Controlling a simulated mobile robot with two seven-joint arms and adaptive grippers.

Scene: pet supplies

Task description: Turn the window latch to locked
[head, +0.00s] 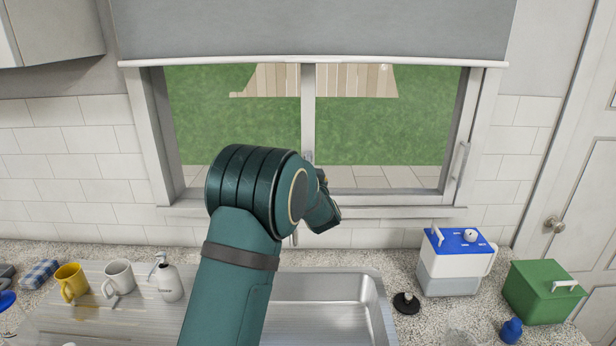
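The window (308,115) is straight ahead, with a pale upright bar down its middle. A small grey piece (308,157) shows on this bar just above my arm. It may be the latch, but it is too small and too covered to tell how it is turned. A slim pale upright handle (459,161) is on the right side of the frame. My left arm reaches up from below, and its gripper (322,212) is in front of the lower middle of the window. The wrist hides most of the gripper and its fingertips. My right gripper is not in view.
A steel sink (320,288) lies below the window. On the counter are a yellow mug (70,281), a white mug (118,277), a soap pump (168,282), a blue-and-white container (455,262) and a green box (541,292). A grey blind (310,30) hangs above.

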